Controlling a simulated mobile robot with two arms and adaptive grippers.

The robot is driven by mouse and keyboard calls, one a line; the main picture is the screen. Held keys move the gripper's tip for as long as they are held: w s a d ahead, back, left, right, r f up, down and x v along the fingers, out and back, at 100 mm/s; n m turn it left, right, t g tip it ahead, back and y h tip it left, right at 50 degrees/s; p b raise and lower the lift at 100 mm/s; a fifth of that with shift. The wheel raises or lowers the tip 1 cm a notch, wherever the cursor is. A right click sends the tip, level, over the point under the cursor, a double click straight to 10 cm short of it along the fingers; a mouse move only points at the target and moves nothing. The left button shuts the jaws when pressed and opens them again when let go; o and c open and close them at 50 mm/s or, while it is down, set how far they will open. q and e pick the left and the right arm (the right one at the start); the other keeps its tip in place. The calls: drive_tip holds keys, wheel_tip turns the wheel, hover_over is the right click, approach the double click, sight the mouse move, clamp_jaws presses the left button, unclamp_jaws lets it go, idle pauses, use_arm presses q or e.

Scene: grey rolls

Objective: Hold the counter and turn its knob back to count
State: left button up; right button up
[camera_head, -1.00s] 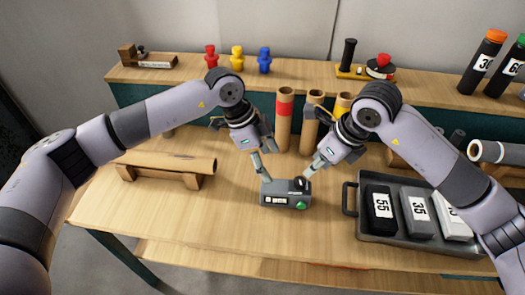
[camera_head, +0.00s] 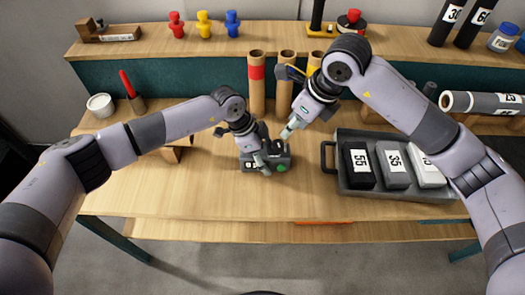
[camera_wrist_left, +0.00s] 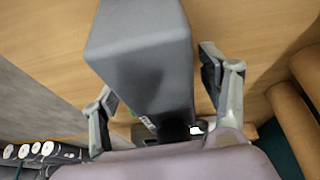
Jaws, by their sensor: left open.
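The counter (camera_head: 246,163), a small grey box with a green button, stands on the table in the head view. My left gripper (camera_head: 262,161) is over it and covers much of its front and top. In the left wrist view the counter (camera_wrist_left: 140,60) lies between the two spread fingers of my left gripper (camera_wrist_left: 160,95). Gaps show beside it, so the gripper is open around it. My right gripper (camera_head: 288,132) is just behind and right of the counter, pointing down at it. Its fingers are too small to read. The knob is hard to make out behind the grippers.
A grey tray (camera_head: 330,180) with several numbered blocks stands right of the counter. Upright cardboard tubes (camera_head: 256,95) stand behind it. A white bowl (camera_head: 100,105) and a red-handled tool (camera_head: 128,84) are at the back left.

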sight(278, 143)
use_arm(q)
drive_tip(key=c, duration=1.5)
use_arm(e)
drive_tip(key=shift+o, duration=1.3)
drive_tip(key=shift+d+r+n, duration=0.3)
drive_tip(key=shift+r, duration=0.05)
drive_tip(key=shift+o, duration=0.3)
drive_tip(key=shift+d+r+n+y, duration=0.3)
drive_tip(key=shift+d+r+n, duration=0.1)
drive_tip(key=shift+r, duration=0.1)
drive_tip(key=x, duration=1.2)
drive_tip(key=shift+s+a+r, duration=0.1)
drive_tip(key=shift+a, duration=0.05)
